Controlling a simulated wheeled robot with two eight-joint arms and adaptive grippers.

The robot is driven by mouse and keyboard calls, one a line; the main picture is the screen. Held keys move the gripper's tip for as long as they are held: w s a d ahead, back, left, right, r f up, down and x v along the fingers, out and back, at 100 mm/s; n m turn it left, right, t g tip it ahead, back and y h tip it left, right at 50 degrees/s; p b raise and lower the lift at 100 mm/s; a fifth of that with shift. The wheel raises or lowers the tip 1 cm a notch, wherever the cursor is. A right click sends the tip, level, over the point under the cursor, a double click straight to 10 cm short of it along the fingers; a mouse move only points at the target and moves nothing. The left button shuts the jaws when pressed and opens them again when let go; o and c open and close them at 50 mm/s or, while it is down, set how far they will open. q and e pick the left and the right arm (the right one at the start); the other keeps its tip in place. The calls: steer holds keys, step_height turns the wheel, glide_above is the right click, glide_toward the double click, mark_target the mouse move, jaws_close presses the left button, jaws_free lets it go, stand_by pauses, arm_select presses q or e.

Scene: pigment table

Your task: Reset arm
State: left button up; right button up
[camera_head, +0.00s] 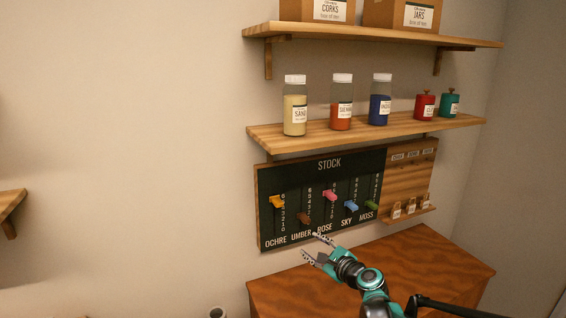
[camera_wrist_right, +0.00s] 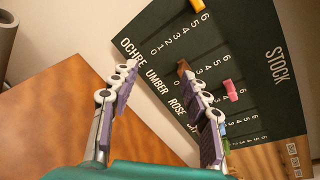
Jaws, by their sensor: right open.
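My right gripper (camera_head: 318,248) is open and empty in front of the lower edge of the stock board (camera_head: 267,220), over the wooden cabinet top. In the right wrist view its two fingers (camera_wrist_right: 158,100) are spread apart, with bare wood and part of the board behind them. The board has sliders: ochre (camera_head: 277,202), umber (camera_head: 304,218), rose (camera_head: 330,195), sky (camera_head: 351,205) and moss (camera_head: 372,204). In the wrist view the right finger covers part of the board's lettering. My left gripper is not in view.
The wooden cabinet (camera_head: 420,260) stands below the board. A shelf (camera_head: 400,130) above holds jars of sand (camera_head: 295,115), orange (camera_head: 341,120) and blue (camera_head: 380,108) pigment and red and green canisters. A higher shelf (camera_head: 380,36) holds boxes.

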steer(key=s+f+n+g+h+b, duration=0.35)
steer(key=s+n, duration=0.85)
steer(key=s, duration=0.8)
steer(key=s+d+f+n+g+h+b, duration=0.1)
steer(key=s+d+f+n+h+b, duration=0.1)
steer(key=s+f+n, duration=0.3)
steer(key=s+d+f+n+g+h+b, duration=0.2)
steer(key=s+d+f+n, duration=0.3)
steer(key=s, duration=0.7)
steer(key=shift+s+d+f, duration=0.15)
steer(key=shift+s+f, duration=0.15)
steer(key=shift+f, duration=0.3)
